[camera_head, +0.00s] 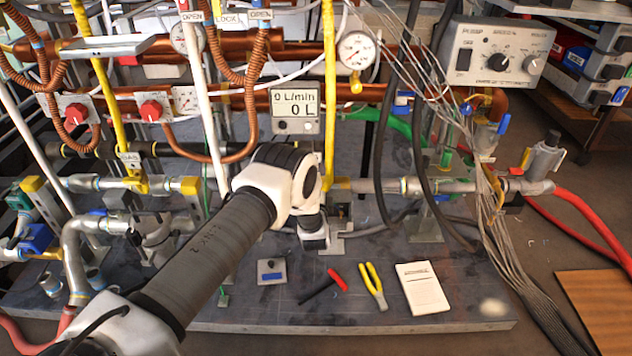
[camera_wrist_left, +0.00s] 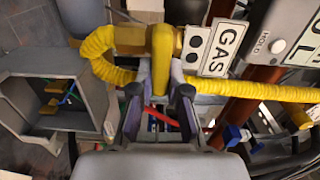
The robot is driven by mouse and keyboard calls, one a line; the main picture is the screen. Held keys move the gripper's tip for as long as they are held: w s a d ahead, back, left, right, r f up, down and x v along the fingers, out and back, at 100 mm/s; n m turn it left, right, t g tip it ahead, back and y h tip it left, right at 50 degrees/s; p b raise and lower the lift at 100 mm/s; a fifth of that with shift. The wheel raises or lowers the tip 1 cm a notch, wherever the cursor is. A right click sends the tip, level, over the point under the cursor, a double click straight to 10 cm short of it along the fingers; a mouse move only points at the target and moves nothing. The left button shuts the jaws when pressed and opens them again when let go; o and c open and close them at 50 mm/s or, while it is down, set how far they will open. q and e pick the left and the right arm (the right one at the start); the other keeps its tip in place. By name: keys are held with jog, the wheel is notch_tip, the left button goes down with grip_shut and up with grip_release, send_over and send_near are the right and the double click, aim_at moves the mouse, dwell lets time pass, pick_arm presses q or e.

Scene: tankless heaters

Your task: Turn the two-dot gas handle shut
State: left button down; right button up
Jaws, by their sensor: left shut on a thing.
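In the left wrist view a yellow gas handle (camera_wrist_left: 161,58) stands upright in the picture, between my left gripper's (camera_wrist_left: 161,92) fingertips, which are shut on it. Beside it on the right is a white GAS tag (camera_wrist_left: 222,50) with two black dots. A yellow hose (camera_wrist_left: 255,91) runs sideways behind the handle. In the head view my left arm reaches in from the lower left to the middle of the piping. Its wrist hides the fingers and the held handle there. My right gripper is in neither view.
A meter (camera_head: 297,106) above my wrist reads 0 L/min. Another yellow handle with a tag (camera_head: 131,160) is at left. On the bench lie red-handled pliers (camera_head: 338,280), yellow-handled pliers (camera_head: 374,287) and a notepad (camera_head: 422,288). Loose grey cables (camera_head: 489,215) hang at right.

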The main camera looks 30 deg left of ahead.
pick_arm(q)
jog(key=shift+f, duration=0.1)
dwell(0.3)
jog(key=c, duration=1.1)
grip_release()
jog(key=shift+c, duration=0.2)
jog(key=v, duration=1.2)
jog(key=shift+a, duration=0.1)
